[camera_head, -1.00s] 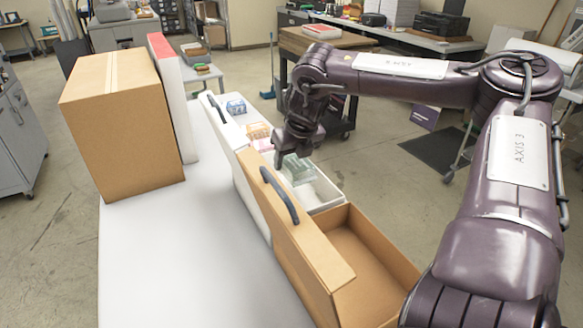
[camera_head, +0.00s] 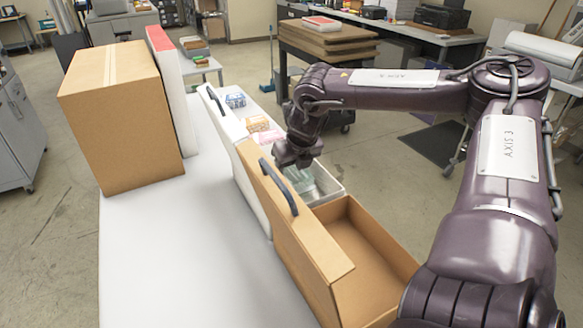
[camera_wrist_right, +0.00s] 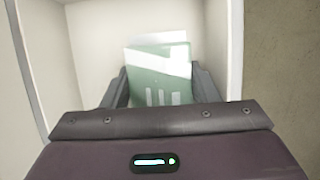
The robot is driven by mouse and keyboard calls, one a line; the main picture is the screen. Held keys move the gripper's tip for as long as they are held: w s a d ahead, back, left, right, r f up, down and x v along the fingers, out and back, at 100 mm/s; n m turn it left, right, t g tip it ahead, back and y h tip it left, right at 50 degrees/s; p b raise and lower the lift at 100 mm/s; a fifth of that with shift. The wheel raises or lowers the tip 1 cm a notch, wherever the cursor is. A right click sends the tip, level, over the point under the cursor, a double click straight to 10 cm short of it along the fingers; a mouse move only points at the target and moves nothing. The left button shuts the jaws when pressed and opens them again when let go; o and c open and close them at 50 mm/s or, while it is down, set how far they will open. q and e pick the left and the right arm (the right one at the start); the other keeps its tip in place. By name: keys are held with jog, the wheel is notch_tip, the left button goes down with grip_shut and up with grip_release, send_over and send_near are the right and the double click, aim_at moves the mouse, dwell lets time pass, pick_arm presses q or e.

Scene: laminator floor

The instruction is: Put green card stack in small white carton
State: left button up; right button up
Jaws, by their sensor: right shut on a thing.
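The green card stack (camera_wrist_right: 158,75), green with white bands, is between the fingers of my right gripper (camera_wrist_right: 160,88) in the wrist view. My right gripper (camera_head: 298,160) is shut on it and points down over the small white carton (camera_head: 329,196). The carton's pale walls (camera_wrist_right: 30,70) show on either side of the stack in the wrist view. The stack looks to be inside or just above the carton's opening; I cannot tell whether it touches the bottom. My left gripper is not in view.
An open brown box (camera_head: 365,255) stands directly in front of the carton. Blue (camera_head: 235,101), orange (camera_head: 257,124) and pink stacks lie behind. A large cardboard box (camera_head: 120,120) stands farther left.

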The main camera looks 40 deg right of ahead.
aim_at(300, 177)
jog(key=shift+f, duration=0.1)
jog(key=o, duration=1.1)
jog(key=shift+r+p, duration=0.9)
jog(key=shift+p, duration=0.05)
jog(key=b+v, duration=0.3)
jog(key=v, duration=0.8)
jog(key=shift+s+a+r, duration=0.1)
jog(key=shift+s+r, duration=0.1)
jog(key=shift+s, duration=0.05)
